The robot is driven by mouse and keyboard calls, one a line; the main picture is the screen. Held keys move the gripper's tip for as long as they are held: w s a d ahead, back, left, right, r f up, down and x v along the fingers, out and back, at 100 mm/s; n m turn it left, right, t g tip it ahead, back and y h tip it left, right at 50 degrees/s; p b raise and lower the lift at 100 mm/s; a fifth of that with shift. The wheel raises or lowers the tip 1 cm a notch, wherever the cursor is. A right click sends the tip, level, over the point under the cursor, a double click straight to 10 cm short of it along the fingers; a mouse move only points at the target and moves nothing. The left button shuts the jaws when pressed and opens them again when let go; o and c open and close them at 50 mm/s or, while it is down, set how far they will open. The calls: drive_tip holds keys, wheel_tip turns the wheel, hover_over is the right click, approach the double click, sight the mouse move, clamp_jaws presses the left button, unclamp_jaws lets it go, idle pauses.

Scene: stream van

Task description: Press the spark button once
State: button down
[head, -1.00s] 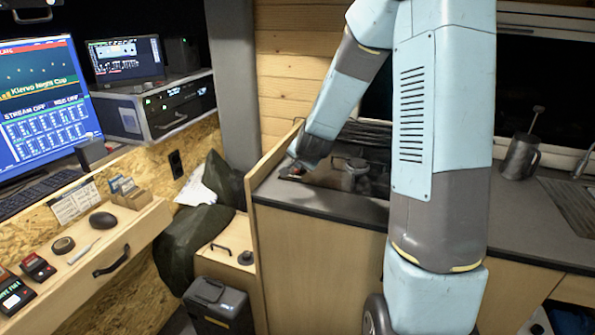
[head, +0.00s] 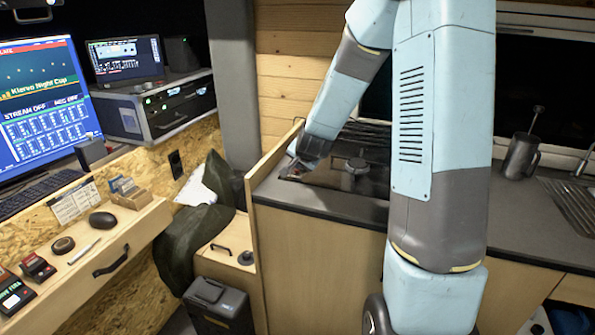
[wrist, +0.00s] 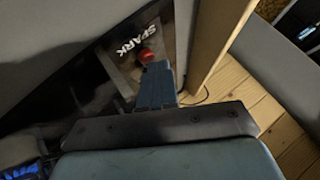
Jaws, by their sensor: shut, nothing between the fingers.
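The spark button (wrist: 146,56) is a small red knob on a dark panel with the white word SPARK (wrist: 131,39) beside it, in the wrist view. My gripper (wrist: 152,72) is shut and empty. Its fingertips point at the red button and partly cover its lower edge in that view. I cannot tell whether they touch it. In the head view my gripper (head: 292,172) is low over the left end of the counter, by the hob; the button is too small to make out there.
A wooden side panel (head: 250,195) rises at the counter's left edge, close to my gripper. A dark hob fitting (head: 356,165) is to the right. A metal mug (head: 520,157) stands further right. A desk with screens (head: 45,100) is on the left.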

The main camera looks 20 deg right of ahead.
drive_tip(key=shift+r, duration=0.65)
drive_tip(key=shift+r, duration=2.5)
drive_tip(key=s+a+r+n+g, duration=0.1)
drive_tip(key=s+r+n, duration=0.2)
drive_tip(key=s+r, duration=0.35)
drive_tip(key=s+a+r+n, duration=0.2)
drive_tip(key=s+r, duration=0.2)
drive_tip(key=s, duration=0.5)
drive_tip(key=s+d+r+n+g, duration=0.1)
drive_tip(key=s+n, duration=0.1)
drive_tip(key=s, duration=0.8)
drive_tip(key=s+d+r+n+g, duration=0.1)
drive_tip(key=s+d+r+n, duration=0.1)
drive_tip(key=s, duration=0.8)
drive_tip(key=shift+s+r+g, duration=0.25)
drive_tip(key=shift+s+g, duration=0.05)
